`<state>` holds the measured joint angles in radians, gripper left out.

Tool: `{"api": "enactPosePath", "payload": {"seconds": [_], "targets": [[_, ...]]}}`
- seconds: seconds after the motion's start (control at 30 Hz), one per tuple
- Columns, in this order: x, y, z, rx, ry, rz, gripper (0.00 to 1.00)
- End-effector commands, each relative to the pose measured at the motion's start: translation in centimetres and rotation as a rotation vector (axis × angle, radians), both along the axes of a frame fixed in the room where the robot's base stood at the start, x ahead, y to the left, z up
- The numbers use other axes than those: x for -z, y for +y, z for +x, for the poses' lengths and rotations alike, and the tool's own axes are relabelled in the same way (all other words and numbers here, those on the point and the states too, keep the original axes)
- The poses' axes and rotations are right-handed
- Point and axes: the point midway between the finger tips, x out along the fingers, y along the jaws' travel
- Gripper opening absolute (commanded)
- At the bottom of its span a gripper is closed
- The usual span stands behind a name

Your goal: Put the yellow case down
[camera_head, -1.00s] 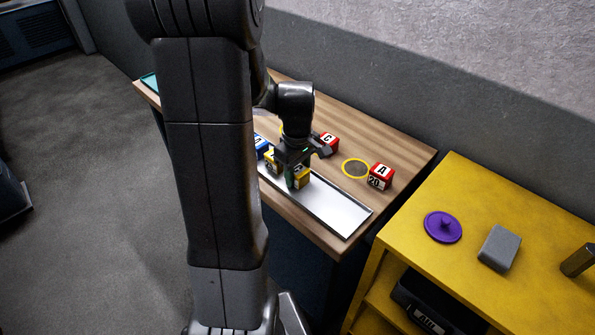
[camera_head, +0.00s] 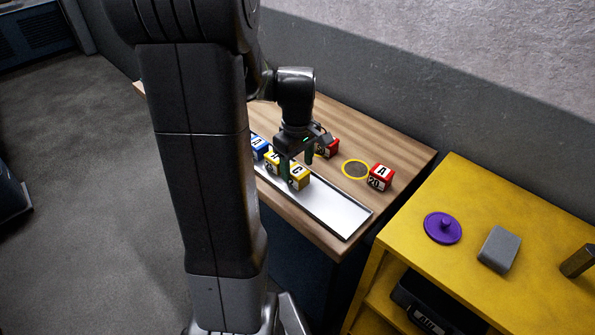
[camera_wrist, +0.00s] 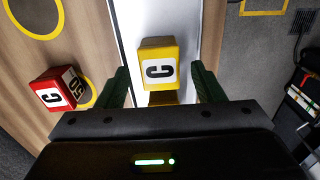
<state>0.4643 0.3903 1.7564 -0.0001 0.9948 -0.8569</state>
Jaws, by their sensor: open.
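A blue case (camera_head: 259,147) stands farther along the tray.
Red cases marked A (camera_head: 381,177) and C (camera_head: 327,147) stand on the table near a yellow ring (camera_head: 355,169). A yellow cabinet (camera_head: 478,200) at the right holds a purple lidlike disc (camera_head: 443,228) and a grey block (camera_head: 499,249). The tray's near right end is bare.

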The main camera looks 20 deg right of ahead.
Motion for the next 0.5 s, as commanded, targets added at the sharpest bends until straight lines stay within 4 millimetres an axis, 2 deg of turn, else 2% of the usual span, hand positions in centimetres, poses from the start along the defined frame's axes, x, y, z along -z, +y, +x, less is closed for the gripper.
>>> {"api": "enactPosePath", "payload": {"seconds": [0.03,0.2,0.33,0.5], "targets": [[-1.3,-0.1,0.1,0.000,-0.006,-0.003,0.62],[-5.0,-0.1,0.1,0.000,-0.006,-0.003,0.62],[-7.1,0.0,0.1,0.000,-0.004,-0.002,0.62],[-8.5,0.0,0.0,0.000,-0.001,-0.001,0.62]]}}
